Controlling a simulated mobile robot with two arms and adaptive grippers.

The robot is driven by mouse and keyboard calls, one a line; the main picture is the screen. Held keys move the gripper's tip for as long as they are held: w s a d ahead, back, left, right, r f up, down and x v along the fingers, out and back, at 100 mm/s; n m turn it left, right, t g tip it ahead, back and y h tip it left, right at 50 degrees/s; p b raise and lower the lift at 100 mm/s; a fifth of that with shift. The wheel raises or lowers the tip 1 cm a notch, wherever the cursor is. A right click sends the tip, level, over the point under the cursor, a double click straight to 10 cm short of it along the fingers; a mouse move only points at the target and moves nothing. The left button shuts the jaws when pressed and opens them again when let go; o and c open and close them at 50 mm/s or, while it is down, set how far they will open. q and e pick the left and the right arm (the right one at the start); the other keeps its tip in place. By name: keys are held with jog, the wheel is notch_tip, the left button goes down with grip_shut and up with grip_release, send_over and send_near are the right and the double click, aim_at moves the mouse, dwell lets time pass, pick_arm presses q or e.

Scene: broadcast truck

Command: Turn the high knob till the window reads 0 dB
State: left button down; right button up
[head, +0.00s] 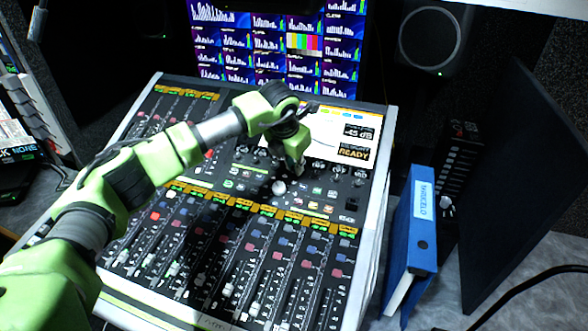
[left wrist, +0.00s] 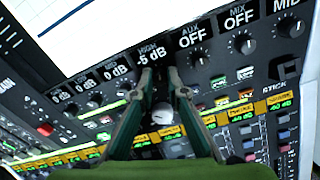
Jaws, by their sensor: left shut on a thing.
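The high knob (left wrist: 160,77) is dark and sits between my left gripper's fingertips in the left wrist view, mostly hidden by them. The window (left wrist: 152,55) above it, under the label HIGH, reads -5 dB. My left gripper (left wrist: 161,74) is shut on the knob; in the head view the gripper (head: 296,163) reaches down to the upper part of the mixing console (head: 390,150), hiding the knob there. My right gripper is not in view.
Windows to the left read 0 dB (left wrist: 115,70); those to the right read OFF (left wrist: 192,38). Neighbouring knobs (left wrist: 198,57) stand close by. A white ball (head: 278,187) sits below the gripper. Faders fill the console's front. A blue binder (head: 424,225) stands at the right.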

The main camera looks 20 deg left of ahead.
pick_arm(q)
jog(key=shift+m+b, duration=0.5)
jog(key=shift+m, duration=0.5)
jog(key=shift+r, duration=0.1)
jog(key=c, duration=2)
grip_release()
jog(key=v, duration=1.2)
